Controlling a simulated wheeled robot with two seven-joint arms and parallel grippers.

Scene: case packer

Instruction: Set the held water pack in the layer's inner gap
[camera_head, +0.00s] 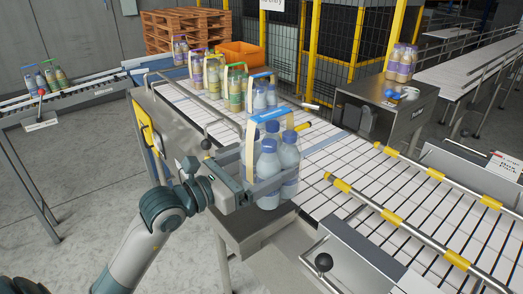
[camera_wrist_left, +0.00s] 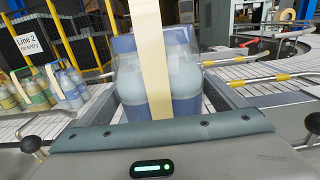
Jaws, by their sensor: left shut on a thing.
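The held water pack (camera_head: 268,162) is a group of pale blue bottles with blue caps and a cream and blue carrier strap. My left gripper (camera_head: 270,186) is shut around it and holds it upright at the near left edge of the conveyor. The pack also fills the middle of the left wrist view (camera_wrist_left: 187,80), with the cream strap in front. The held pack partly hides the belt, and I cannot make out the inner gap. My right gripper is not in view.
The white slatted conveyor (camera_head: 350,185) is clear to the right, with yellow-sleeved guide rails (camera_head: 385,212) across it. A steel machine box (camera_head: 385,115) carries a purple pack (camera_head: 402,62). An orange bin (camera_head: 241,54) and pallets (camera_head: 187,28) stand behind.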

